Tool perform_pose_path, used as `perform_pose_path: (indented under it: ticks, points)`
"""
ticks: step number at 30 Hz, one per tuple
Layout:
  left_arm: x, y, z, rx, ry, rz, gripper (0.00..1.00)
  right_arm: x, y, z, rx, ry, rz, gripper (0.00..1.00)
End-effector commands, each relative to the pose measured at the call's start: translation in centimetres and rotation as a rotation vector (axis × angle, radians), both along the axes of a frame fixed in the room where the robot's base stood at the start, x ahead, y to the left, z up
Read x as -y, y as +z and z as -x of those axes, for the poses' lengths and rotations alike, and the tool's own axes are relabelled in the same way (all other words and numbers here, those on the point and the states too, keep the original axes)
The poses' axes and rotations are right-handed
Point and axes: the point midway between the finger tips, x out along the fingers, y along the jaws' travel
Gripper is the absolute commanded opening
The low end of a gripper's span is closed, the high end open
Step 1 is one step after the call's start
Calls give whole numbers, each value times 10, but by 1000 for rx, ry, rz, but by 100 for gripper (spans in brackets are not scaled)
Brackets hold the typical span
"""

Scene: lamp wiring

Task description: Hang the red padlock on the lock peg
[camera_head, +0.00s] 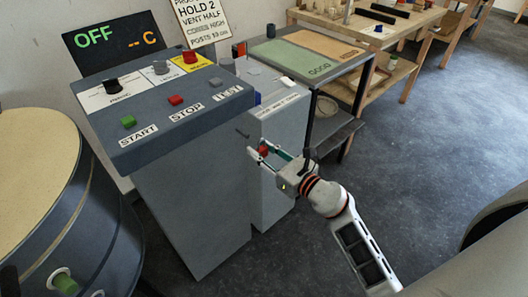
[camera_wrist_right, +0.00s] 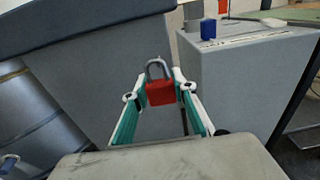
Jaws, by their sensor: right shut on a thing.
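The red padlock (camera_head: 264,151) is held between the fingers of my right gripper (camera_head: 259,148), in front of the grey console's side. In the right wrist view the padlock (camera_wrist_right: 161,93) hangs upright between the fingertips of the right gripper (camera_wrist_right: 159,86), its grey shackle upward. A small dark peg (camera_head: 243,133), which looks like the lock peg, sticks out from the console side, a little up and left of the padlock. The padlock appears apart from it. I cannot make out the peg in the right wrist view. My left gripper is not in view.
The grey console (camera_head: 190,190) carries start, stop and test buttons. A narrower grey cabinet (camera_head: 285,135) with a blue block (camera_wrist_right: 208,29) on top stands close to the right. A large round drum (camera_head: 35,190) is at left. Open floor (camera_head: 440,130) lies at right.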

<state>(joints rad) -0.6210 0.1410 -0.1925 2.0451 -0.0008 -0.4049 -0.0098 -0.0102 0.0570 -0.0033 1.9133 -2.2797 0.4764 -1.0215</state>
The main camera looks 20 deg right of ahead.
Motion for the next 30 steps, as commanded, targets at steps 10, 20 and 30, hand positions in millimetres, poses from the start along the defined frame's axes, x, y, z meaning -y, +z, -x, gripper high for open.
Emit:
perform_pose_path:
  ticks: [10,20,30]
  points:
    - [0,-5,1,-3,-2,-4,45,-6,-2,-18,1,-1,0,4]
    - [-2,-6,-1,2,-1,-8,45,-13,-4,-35,0,0,-1,4]
    - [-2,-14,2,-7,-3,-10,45,-19,-7,-52,-1,0,-2,4]
